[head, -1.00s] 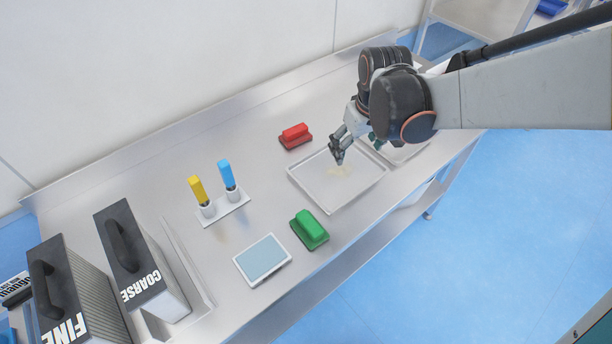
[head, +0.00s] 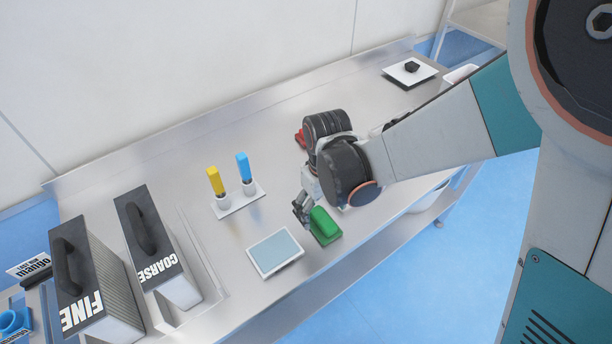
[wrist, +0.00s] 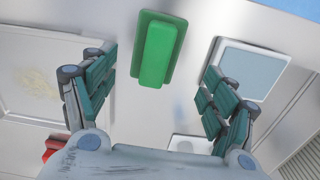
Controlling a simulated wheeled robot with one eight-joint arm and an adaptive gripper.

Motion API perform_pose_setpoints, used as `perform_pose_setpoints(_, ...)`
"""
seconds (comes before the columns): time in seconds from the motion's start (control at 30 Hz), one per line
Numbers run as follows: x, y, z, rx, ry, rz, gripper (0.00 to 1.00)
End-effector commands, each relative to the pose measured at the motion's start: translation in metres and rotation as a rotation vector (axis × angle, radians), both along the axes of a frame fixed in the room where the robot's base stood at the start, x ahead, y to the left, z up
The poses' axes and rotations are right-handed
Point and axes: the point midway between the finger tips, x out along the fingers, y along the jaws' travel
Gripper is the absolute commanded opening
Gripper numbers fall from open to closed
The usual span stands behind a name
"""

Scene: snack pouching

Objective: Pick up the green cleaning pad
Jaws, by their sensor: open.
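The green cleaning pad (head: 324,225) lies on the steel table, to the right of the pale blue pad in a white frame. In the wrist view the green pad (wrist: 157,50) shows whole, between and beyond the two fingers. My gripper (head: 302,208) is open and empty, just left of the green pad in the head view. The open fingers also show in the wrist view (wrist: 158,90), one on each side of the pad's line and apart from it.
The white-framed blue pad (head: 275,252) lies close by. A yellow and a blue handle stand in a white holder (head: 238,201). The red pad (head: 299,138) is partly behind my arm. A tray (wrist: 30,75) with a pale smear shows in the wrist view. FINE (head: 92,285) and COARSE (head: 157,250) graters stand left.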

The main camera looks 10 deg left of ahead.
Motion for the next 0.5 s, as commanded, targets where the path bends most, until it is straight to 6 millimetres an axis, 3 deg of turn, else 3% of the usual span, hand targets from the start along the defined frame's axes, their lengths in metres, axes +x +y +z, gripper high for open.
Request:
perform_pose_setpoints(0.17,0.001,-0.002,-0.010,0.000,0.000,-0.002,0.78)
perform_pose_setpoints(0.5,0.002,-0.006,-0.053,0.000,0.000,-0.002,0.78)
